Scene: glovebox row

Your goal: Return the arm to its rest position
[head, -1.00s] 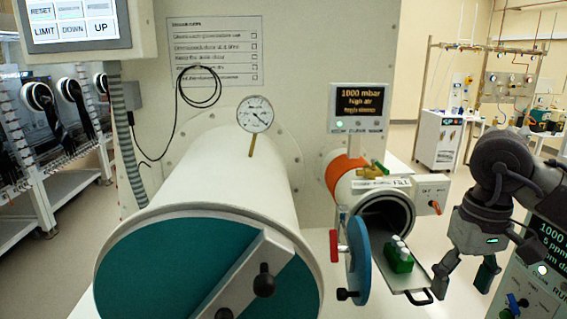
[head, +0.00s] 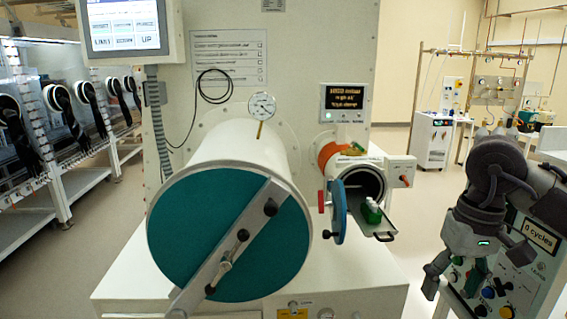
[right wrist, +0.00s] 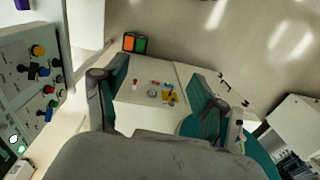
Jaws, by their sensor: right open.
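My right gripper (head: 452,285) is at the right of the head view, pointing down, clear of the glovebox and its small antechamber. In the right wrist view its two fingers (right wrist: 158,98) are spread wide with nothing between them. The small antechamber (head: 357,180) is open, with its blue round door (head: 338,212) swung to the left. A tray (head: 382,228) sticks out of it and carries a green rack (head: 372,211) with white-capped vials. My left gripper is not in view.
The large antechamber (head: 228,235) with a teal door stands left of the small one. A control panel (head: 510,275) with knobs stands right behind my right gripper. A pedal with orange and green parts (right wrist: 135,43) lies on the floor. Open floor (head: 425,205) lies between the glovebox and the panel.

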